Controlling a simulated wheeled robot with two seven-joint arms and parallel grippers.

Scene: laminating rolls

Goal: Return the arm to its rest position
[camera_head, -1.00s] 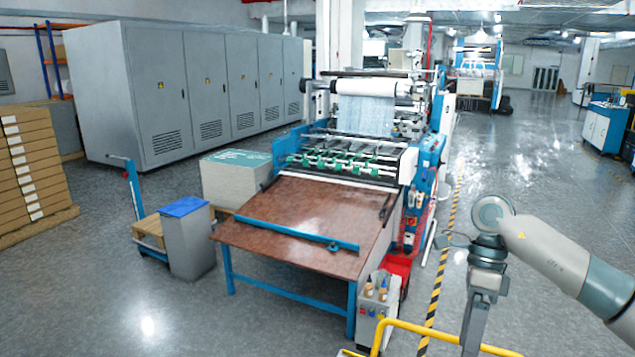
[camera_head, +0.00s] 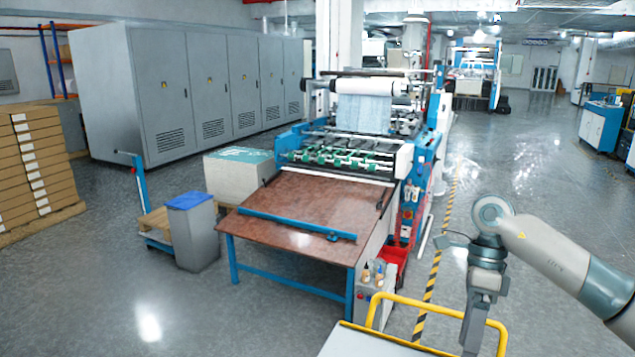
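My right arm (camera_head: 555,252) comes in from the right edge and bends down at its wrist. My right gripper (camera_head: 472,347) points downward at the bottom of the view, over a yellow-railed cart. Its fingertips are at or below the frame's edge, so I cannot see whether it is open or shut. Nothing held by it is visible. My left arm and gripper are not in view.
The cart (camera_head: 375,341) with its yellow rail (camera_head: 425,307) is at the bottom. The laminating machine (camera_head: 345,150) with its brown table (camera_head: 300,225) stands ahead. A grey bin (camera_head: 195,238) and stacked boxes (camera_head: 30,160) are left.

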